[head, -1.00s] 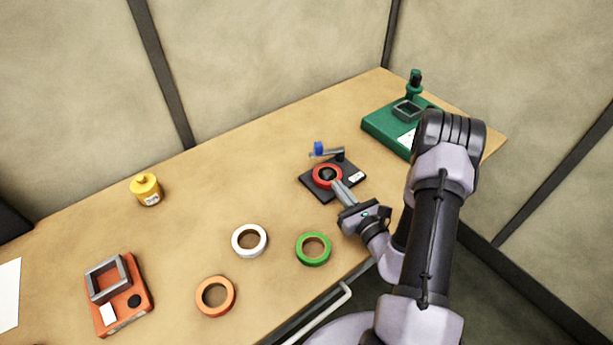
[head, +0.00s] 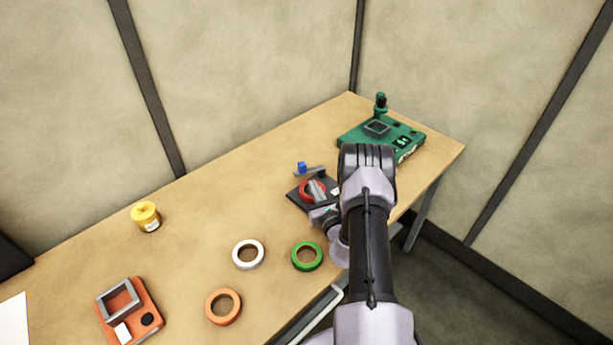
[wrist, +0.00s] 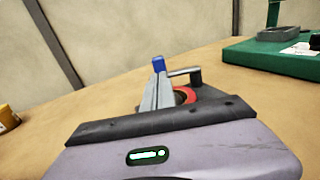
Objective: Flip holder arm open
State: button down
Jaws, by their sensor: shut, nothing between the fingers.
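The holder has a dark base (head: 298,198) with a red ring (head: 303,190) on it. Its grey holder arm (head: 316,171) lies roughly level behind the ring, with a blue tip (head: 301,168) at its left end. My gripper (head: 315,184) is shut and empty, with its fingers over the ring and pointing toward the holder arm. In the wrist view, my fingers (wrist: 157,92) overlap the ring's left part, and the blue tip (wrist: 158,64) shows just beyond their ends. The holder arm (wrist: 184,72) runs right from there. I cannot tell whether the fingers touch it.
Green (head: 306,257), white (head: 248,254) and orange (head: 223,307) rings lie at the table's front. A green device (head: 352,138) stands at the back right. A yellow container (head: 146,216) and an orange device (head: 143,322) are at left. The middle left is clear.

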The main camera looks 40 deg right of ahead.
aim_at(303, 169)
jog(key=b+x, duration=0.1)
jog(key=x, duration=0.5)
jog(key=shift+w+d, duration=0.15)
jog(key=shift+w, duration=0.15)
jog(key=shift+w+f+b, duration=0.1)
jog(key=shift+w+b, duration=0.4)
jog(key=shift+b, duration=0.1)
jog(key=shift+w, duration=0.1)
